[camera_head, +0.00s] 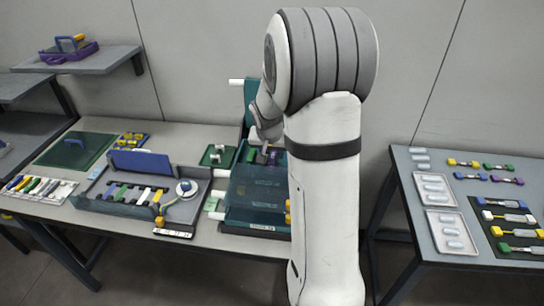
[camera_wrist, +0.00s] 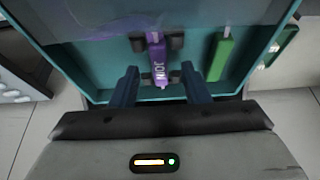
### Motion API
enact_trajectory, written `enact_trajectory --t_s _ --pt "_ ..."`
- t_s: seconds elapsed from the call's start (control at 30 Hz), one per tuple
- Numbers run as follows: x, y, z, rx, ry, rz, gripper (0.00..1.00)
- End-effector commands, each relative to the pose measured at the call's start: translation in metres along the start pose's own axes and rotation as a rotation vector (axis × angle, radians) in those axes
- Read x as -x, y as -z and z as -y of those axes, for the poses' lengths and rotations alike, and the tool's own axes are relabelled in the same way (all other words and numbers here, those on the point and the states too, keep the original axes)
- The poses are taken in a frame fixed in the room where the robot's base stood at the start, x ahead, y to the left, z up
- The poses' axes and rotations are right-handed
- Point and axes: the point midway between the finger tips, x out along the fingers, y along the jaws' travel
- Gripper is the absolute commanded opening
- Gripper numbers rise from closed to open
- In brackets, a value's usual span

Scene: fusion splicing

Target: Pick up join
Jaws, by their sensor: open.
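The join is a purple piece with pale lettering (camera_wrist: 156,58), seen in the wrist view inside a teal tray (camera_wrist: 90,60). Dark blocks sit on both sides of its upper part. My gripper (camera_wrist: 161,90) is open, its two dark blue fingers apart, with the near end of the purple piece lying in the gap between them in the picture. Whether the fingers are level with it, I cannot tell. In the head view my gripper is mostly hidden by my arm, over the teal case (camera_head: 255,205).
A green piece (camera_wrist: 221,57) lies right of the purple one in the tray. In the head view, a grey tray of coloured pieces (camera_head: 98,200) stands left on the table, and a separate table (camera_head: 400,165) with several parts stands right.

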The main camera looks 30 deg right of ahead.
Motion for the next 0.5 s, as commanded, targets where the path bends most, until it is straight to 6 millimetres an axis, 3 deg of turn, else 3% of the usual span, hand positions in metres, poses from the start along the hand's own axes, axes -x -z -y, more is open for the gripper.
enact_trajectory --t_s 0.13,0.37,0.5 --pt "-0.0125 0.0002 -0.0002 0.0 0.0 0.0 0.42" --pt "-0.0141 0.0001 0.0002 0.0 0.001 -0.001 0.42" --pt "-0.0139 0.0 0.0003 0.001 0.001 -0.001 0.32"
